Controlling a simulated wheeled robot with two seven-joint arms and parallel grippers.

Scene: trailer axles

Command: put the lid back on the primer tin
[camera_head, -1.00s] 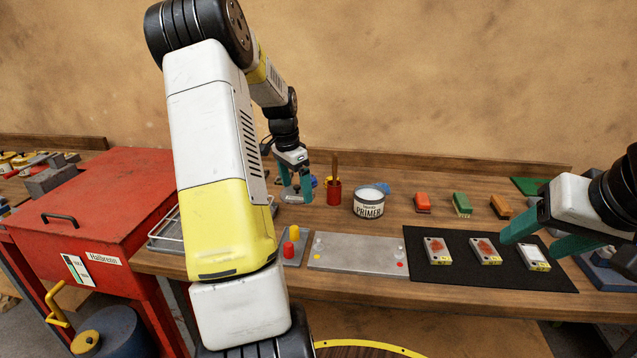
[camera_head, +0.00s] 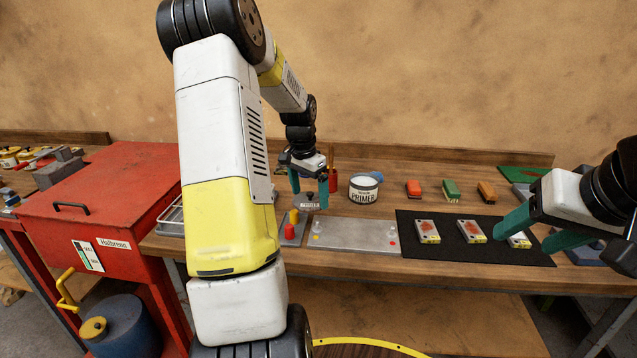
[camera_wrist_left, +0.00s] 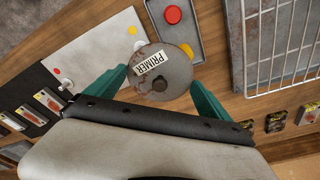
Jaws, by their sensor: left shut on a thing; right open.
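The primer tin (camera_head: 364,190) stands upright and open on the bench, with pale contents showing at its top. My left gripper (camera_head: 309,188) is to the left of the tin, shut on the round grey lid (camera_head: 309,203). The lid is apart from the tin. My right gripper (camera_head: 540,228) is open and empty at the right, over the black mat's right part.
A small tray (camera_head: 290,236) with red and yellow knobs and a grey plate (camera_head: 352,237) lie in front. A wire rack (camera_wrist_left: 272,45) lies left.

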